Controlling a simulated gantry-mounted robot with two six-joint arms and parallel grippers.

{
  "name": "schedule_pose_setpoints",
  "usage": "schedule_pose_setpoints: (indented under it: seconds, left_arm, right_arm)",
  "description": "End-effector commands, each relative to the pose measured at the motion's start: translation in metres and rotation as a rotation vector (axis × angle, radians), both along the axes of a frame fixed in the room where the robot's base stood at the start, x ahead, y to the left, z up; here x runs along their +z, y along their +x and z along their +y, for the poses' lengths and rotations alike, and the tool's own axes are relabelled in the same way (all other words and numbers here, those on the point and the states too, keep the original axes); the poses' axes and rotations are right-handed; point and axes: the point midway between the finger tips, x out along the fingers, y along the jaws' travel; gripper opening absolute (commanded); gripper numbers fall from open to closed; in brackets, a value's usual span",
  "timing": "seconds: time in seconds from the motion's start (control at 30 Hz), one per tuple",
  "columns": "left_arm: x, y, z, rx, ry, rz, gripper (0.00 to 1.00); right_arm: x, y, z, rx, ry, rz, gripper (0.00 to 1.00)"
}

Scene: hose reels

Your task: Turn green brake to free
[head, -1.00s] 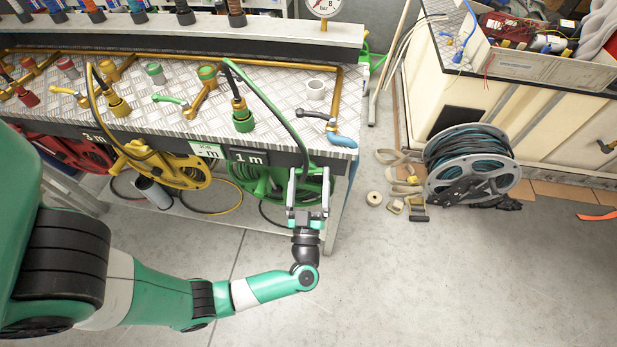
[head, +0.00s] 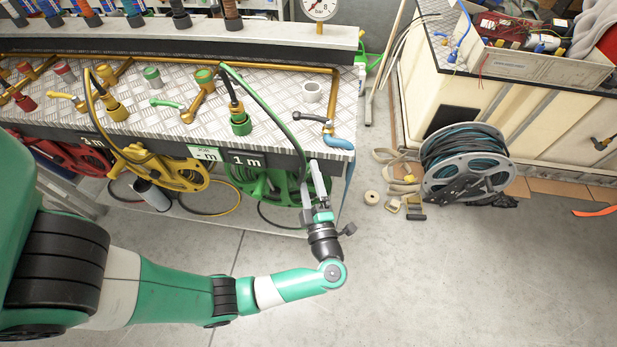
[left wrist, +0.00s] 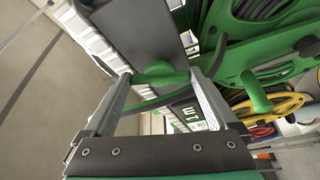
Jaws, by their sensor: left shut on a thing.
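The green hose reel (head: 262,187) hangs under the front edge of the bench, below the "1 m" label (head: 247,160). It also shows at the upper right in the left wrist view (left wrist: 235,58). My left gripper (head: 314,180) is at the right side of this reel. In the left wrist view, a green handle (left wrist: 162,74) lies between my left fingertips, and the jaws are shut on it; it appears to be the green brake. Its mount and exact setting are not clear. Another green knob (left wrist: 256,92) stands out from the reel, outside the fingers. My right gripper is not in view.
A yellow reel (head: 180,174) and a red reel (head: 75,155) hang farther left under the bench. Valves and hose fittings stand on the chequered bench top (head: 285,85). The floor in front is clear.

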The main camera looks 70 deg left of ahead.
Motion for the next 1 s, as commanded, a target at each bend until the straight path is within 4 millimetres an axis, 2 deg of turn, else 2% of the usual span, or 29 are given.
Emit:
schedule_pose_setpoints:
  seconds: [0.43,1.0]
  left_arm:
    - [0.0033,0.0008,-0.0005,-0.002,-0.15,-0.259,0.37]
    - [0.0027,0.0007,-0.0003,-0.002,-0.185,-0.318,0.37]
  right_arm:
    - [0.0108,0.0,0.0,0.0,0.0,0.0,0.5]
    - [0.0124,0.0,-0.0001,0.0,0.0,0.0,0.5]
